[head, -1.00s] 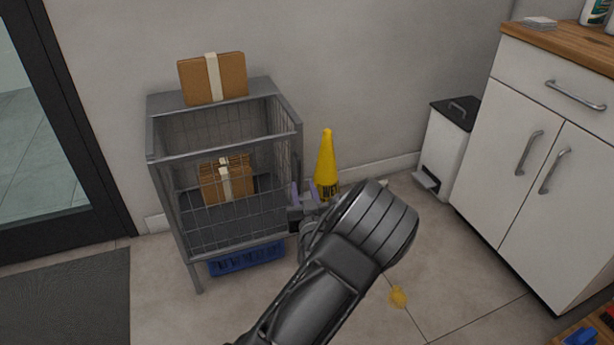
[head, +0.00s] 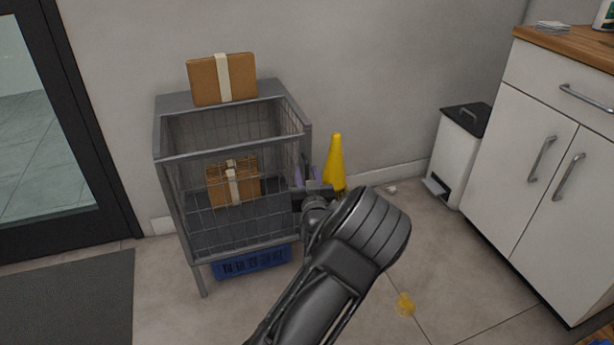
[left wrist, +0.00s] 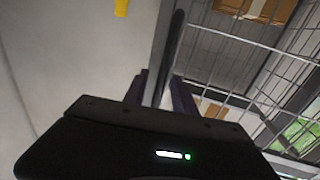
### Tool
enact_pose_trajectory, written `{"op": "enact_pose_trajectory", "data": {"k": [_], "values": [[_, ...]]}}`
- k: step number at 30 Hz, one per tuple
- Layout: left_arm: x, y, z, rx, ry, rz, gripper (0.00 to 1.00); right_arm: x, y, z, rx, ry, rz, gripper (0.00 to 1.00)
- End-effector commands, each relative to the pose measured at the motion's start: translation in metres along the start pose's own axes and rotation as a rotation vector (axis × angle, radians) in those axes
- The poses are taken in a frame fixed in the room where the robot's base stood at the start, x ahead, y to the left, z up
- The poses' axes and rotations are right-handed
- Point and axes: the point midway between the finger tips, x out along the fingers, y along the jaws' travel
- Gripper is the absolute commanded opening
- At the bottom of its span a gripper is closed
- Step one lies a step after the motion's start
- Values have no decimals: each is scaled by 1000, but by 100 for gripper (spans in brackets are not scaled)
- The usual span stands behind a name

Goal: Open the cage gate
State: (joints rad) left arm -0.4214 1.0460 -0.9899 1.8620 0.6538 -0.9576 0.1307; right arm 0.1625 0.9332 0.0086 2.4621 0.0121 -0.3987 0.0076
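The grey wire cage (head: 232,152) stands against the wall at the left of the head view. Its front mesh gate looks closed, level with the front frame. My left gripper (head: 306,176) is at the cage's right front edge, its purple fingers pointing up and standing apart. In the left wrist view, the fingers (left wrist: 163,92) stand on either side of an upright dark edge of the cage, with mesh to the right. Whether they touch it I cannot tell. A brown parcel (head: 234,187) is inside the cage behind the mesh. My right gripper is not in view.
Another parcel (head: 222,79) stands on the cage top. A blue crate (head: 252,262) sits under the cage. A yellow cone (head: 335,163) stands just right of the cage, behind my gripper. A white bin (head: 459,155) and white cabinet (head: 535,170) are further right.

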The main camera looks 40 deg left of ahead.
Motion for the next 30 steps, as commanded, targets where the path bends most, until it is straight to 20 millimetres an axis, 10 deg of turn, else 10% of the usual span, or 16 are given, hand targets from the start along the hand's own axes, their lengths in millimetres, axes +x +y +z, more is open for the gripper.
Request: {"op": "enact_pose_trajectory", "data": {"k": [14, 30], "values": [[0, 0, 0, 0, 0, 0, 0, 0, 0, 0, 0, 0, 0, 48], [0, 0, 0, 0, 0, 0, 0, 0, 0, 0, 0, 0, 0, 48]]}}
